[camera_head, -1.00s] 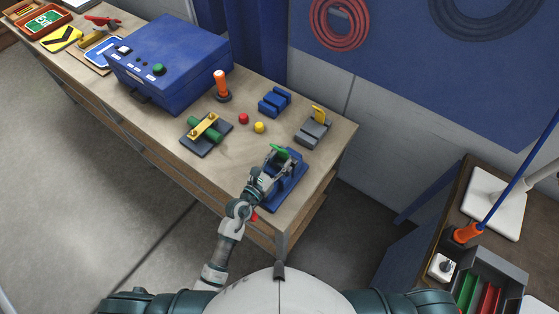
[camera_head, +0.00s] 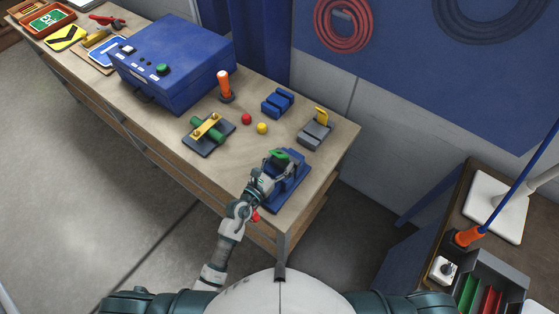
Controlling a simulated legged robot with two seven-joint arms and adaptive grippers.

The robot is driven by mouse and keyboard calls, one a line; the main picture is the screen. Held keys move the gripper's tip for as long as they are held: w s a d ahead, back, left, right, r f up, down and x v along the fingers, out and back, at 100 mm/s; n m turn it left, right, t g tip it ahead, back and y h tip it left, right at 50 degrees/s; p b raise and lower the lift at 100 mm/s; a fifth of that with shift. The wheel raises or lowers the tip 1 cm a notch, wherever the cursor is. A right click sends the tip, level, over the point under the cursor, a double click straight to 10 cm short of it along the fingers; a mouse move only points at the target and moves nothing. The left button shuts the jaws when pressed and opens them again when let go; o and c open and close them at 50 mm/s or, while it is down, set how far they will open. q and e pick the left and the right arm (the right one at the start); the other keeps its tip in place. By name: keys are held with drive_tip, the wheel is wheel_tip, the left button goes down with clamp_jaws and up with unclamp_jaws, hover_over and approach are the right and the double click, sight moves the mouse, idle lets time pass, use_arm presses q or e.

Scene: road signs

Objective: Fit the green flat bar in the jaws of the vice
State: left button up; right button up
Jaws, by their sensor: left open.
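The blue vice (camera_head: 291,187) stands near the right front corner of the workbench. The green flat bar (camera_head: 279,155) shows at the vice's far end, among its jaws. Whether it is fully seated between them is too small to tell. My left gripper (camera_head: 271,171) is open, just in front of the green bar and over the vice's near left side. Its fingers partly hide the jaws, and I cannot tell whether they touch the bar. My right gripper is not in view.
A grey block with a yellow piece (camera_head: 316,133), a blue block (camera_head: 278,103), red and yellow buttons (camera_head: 262,128), an orange-handled lever (camera_head: 225,86) and a plate with a green cylinder (camera_head: 208,134) stand behind the vice. A large blue box (camera_head: 175,65) stands further left.

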sight(280, 153)
use_arm(q)
wheel_tip(280, 153, up, 9)
drive_tip(key=shift+d+r, duration=0.15)
drive_tip(key=shift+r, duration=0.25)
idle(0.4)
